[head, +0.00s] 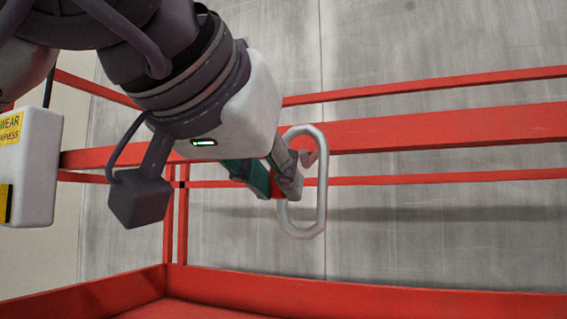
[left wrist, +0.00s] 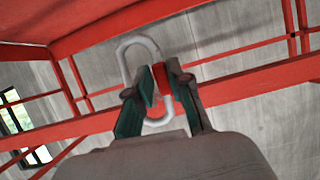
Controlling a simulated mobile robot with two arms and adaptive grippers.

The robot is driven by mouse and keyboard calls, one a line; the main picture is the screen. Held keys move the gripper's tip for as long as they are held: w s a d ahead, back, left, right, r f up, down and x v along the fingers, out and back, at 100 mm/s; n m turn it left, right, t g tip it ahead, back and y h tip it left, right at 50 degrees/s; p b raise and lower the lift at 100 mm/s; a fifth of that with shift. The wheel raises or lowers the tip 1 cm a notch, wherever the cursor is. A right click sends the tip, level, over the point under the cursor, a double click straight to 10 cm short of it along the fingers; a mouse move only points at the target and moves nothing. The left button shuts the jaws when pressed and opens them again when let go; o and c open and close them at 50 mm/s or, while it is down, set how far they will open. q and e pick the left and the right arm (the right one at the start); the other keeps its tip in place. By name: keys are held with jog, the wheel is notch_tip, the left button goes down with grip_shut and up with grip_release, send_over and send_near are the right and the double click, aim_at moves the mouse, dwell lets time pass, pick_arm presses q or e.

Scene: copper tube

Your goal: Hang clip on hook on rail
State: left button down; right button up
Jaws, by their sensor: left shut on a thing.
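The clip (head: 322,185) is a pale grey elongated oval loop with a red part at its near side. My left gripper (head: 285,180) is shut on that side, and the loop hangs upright in front of the red rails. In the left wrist view the clip (left wrist: 124,57) shows beyond and between the fingers (left wrist: 165,85), with the red part between them. The red rail (head: 440,130) runs behind the clip. My right gripper is out of view.
A thinner red rail (head: 430,88) runs above and another (head: 440,180) below. A red ledge (head: 330,297) crosses the bottom. A white box with yellow labels (head: 32,165) is at the left. A grey wall (head: 420,230) stands behind.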

pick_arm(q)
jog(key=shift+w+d, duration=0.2)
jog(key=shift+w, duration=0.4)
jog(key=shift+w+f+b, duration=0.1)
jog(key=shift+f+b, duration=0.4)
jog(key=shift+f, duration=0.5)
jog(key=c, duration=1)
grip_release()
jog(key=v, duration=1.2)
jog(key=shift+d, duration=0.1)
